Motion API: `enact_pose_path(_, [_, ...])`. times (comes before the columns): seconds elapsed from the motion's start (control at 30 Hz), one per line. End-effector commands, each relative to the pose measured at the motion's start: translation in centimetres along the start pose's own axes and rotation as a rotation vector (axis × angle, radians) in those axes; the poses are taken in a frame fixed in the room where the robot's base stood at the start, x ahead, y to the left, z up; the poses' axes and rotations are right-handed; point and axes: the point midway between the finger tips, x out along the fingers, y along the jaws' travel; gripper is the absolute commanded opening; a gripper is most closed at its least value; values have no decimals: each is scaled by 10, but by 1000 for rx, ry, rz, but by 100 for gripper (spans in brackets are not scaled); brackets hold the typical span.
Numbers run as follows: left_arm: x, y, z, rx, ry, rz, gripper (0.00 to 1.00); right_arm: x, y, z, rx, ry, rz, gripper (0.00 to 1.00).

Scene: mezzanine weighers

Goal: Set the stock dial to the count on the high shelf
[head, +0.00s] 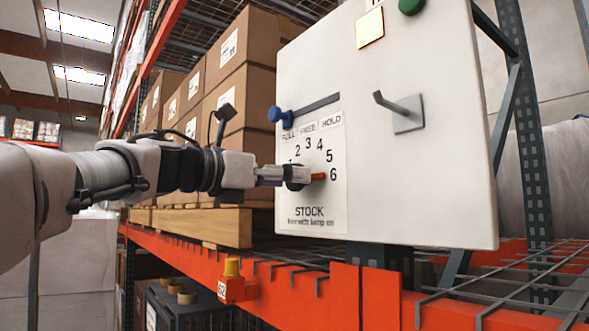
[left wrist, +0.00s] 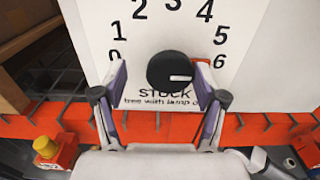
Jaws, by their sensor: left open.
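The stock dial is a black round knob (left wrist: 165,72) on a white panel (head: 440,190), ringed by numbers 0 to 6. Its pale mark points right, toward the 6 side, in the left wrist view. Much of the knob is hidden by the gripper in the head view. I cannot tell which goods belong to the high shelf count. My right gripper is out of view.
A blue slider knob (head: 275,114) sits at the FULL end of its slot. Stacked cartons (head: 235,75) stand behind, above an orange beam (head: 190,255).

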Motion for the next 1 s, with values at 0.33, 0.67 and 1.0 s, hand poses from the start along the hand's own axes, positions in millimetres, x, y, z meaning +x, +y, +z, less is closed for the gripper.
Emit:
enact_pose_path(0.33, [21,0,0,-2,-2,0,72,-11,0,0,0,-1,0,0])
enact_pose_path(0.67, [21,0,0,-3,-1,1,14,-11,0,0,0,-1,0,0])
enact_pose_path(1.0, [21,1,1,-49,0,0,14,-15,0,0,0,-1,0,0])
